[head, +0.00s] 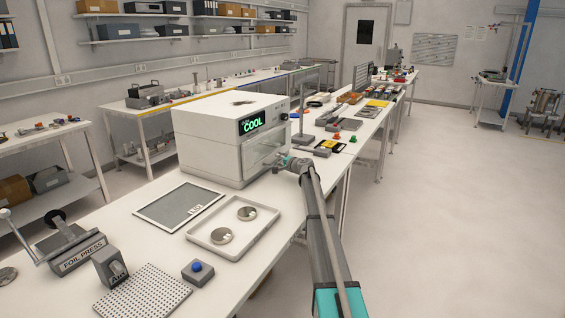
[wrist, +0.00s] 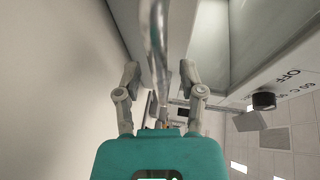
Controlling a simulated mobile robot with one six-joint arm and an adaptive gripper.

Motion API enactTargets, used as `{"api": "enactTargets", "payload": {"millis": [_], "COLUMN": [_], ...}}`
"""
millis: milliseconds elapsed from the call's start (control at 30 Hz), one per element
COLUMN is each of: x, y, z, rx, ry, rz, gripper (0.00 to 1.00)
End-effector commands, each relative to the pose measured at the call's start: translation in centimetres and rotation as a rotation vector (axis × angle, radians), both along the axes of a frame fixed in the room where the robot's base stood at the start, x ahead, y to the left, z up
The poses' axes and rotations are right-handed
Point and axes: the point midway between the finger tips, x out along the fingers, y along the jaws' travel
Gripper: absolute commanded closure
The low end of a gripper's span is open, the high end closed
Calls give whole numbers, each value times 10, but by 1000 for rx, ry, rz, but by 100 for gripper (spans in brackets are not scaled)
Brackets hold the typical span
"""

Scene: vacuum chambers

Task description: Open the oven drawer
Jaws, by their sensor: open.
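The oven (head: 212,140) is a white box on the bench with a green display (head: 253,124) reading COOL. Its drawer front (head: 262,150) faces right and looks shut. My gripper (head: 283,160) is right at this front, and my arm hides part of it. In the wrist view my gripper (wrist: 160,76) is open, with one finger on either side of a shiny metal handle bar (wrist: 155,30). The bar runs between the fingers; I cannot tell whether either finger touches it. The oven's dark knob (wrist: 263,100) and an OFF mark show at the right.
The floor (head: 450,200) to the right is clear.

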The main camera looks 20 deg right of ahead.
Motion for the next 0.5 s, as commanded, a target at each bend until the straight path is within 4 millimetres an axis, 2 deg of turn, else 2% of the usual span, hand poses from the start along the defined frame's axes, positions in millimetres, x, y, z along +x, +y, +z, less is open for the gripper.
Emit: {"api": "enactTargets", "payload": {"millis": [133,400,500], "x": [0,0,0], "y": [0,1,1], "z": [0,0,0], "rx": [0,0,0], "ry": [0,0,0], "rz": [0,1,1], "gripper": [51,100,100]}}
